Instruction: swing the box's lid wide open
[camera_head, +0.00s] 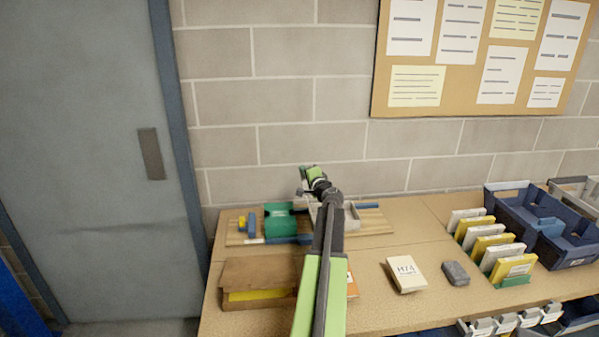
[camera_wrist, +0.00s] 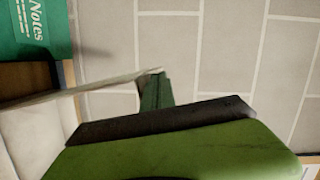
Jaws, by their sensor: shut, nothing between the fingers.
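A pale grey box (camera_head: 352,217) stands at the back of the bench, largely hidden behind my arm. A thin pale panel (camera_wrist: 85,94), which looks like its lid seen nearly edge-on, slants across the wrist view. Its right end meets or passes close to my fingertips; I cannot tell if they touch. My gripper (camera_head: 306,181) is above the back of the bench, near the wall. In the wrist view my gripper (camera_wrist: 154,88) is shut with nothing in it. The lid's hinge is hidden.
A green item (camera_head: 279,220) stands left of the box; a green "Notes" cover (camera_wrist: 36,30) shows in the wrist view. A white card (camera_head: 405,273) and grey block (camera_head: 456,273) lie right. The brick wall (camera_head: 280,130) is close behind.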

